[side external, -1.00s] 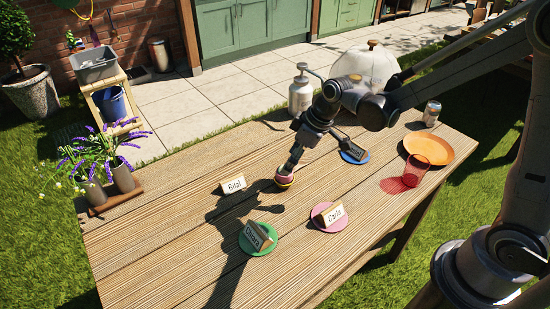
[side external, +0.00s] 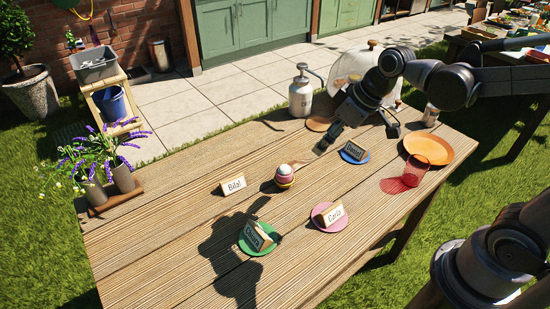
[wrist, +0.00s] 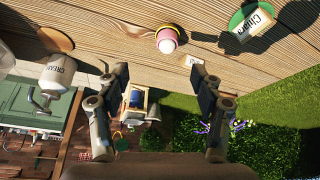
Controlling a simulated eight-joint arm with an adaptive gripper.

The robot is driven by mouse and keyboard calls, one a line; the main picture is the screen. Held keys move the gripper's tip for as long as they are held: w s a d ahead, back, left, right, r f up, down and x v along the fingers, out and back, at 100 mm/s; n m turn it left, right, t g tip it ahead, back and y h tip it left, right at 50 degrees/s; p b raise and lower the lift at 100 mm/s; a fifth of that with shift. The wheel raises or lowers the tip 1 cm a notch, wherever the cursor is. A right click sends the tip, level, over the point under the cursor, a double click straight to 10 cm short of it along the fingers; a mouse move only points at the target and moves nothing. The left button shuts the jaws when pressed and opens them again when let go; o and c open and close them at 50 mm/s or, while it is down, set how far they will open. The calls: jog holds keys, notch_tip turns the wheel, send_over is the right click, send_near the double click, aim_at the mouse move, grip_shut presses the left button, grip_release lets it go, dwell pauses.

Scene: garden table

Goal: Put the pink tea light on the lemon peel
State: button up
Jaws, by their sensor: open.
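In the side view, a small stack stands upright mid-table, with a yellow lower part that looks like the lemon peel (side external: 284,185), a pink band that looks like the pink tea light (side external: 285,178), and a rounded white top (side external: 285,170). In the wrist view the pink part (wrist: 169,35) and the white top (wrist: 168,46) show, with a thin yellow edge behind. I cannot tell how the parts fit together. My gripper (side external: 327,146) is open and empty, up and to the right of the stack, apart from it. Its spread fingers show in the wrist view (wrist: 160,85).
Name cards stand nearby: Bilal's (side external: 233,185) on bare wood, others on the green coaster (side external: 258,250), pink coaster (side external: 317,222) and blue coaster (side external: 347,159). A red glass (side external: 415,170), orange plate (side external: 440,148) and cream dispenser (side external: 300,95) stand farther off. The front-left tabletop is clear.

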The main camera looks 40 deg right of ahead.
jog(key=s+d+m+t+h, duration=0.1)
jog(key=s+d+m+t, duration=0.1)
jog(key=s, duration=0.6)
jog(key=shift+s+d+r+m+h, duration=0.25)
jog(key=shift+d+m, duration=0.35)
jog(key=shift+m, duration=0.5)
jog(key=shift+w+f, duration=0.1)
